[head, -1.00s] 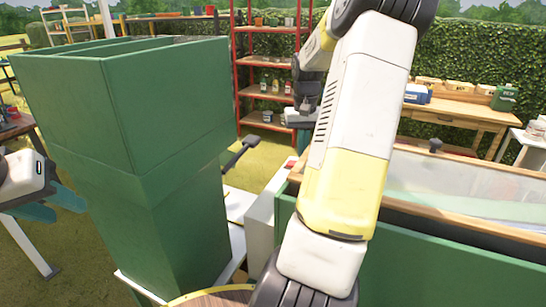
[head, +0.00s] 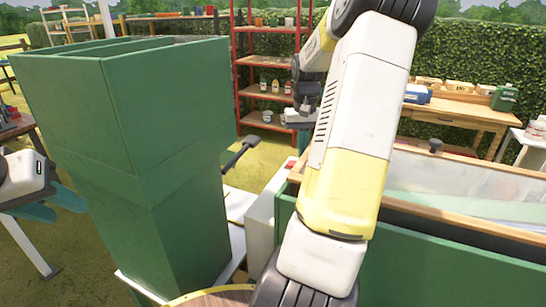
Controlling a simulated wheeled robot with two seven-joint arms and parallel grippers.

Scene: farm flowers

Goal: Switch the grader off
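A tall green hopper-shaped machine (head: 165,215) stands left of centre, with a dark lever or handle (head: 240,152) on its right side. A long green trough with a wooden rim (head: 470,222) stands on the right. A pale box (head: 262,222) sits between them, with a small red spot (head: 290,164) at its top, partly behind my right arm. I cannot tell for sure which of these is the grader. My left gripper (head: 50,203) is at the left edge, its teal fingers apart and empty, beside the hopper. My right gripper (head: 298,118) is mostly hidden behind its own arm, above the pale box.
A red shelf rack (head: 267,88) with pots and jars stands behind. A wooden bench (head: 460,117) with a blue box (head: 417,94) is at the back right. A round wooden top (head: 215,299) shows at the bottom edge. Grass lies open between hopper and rack.

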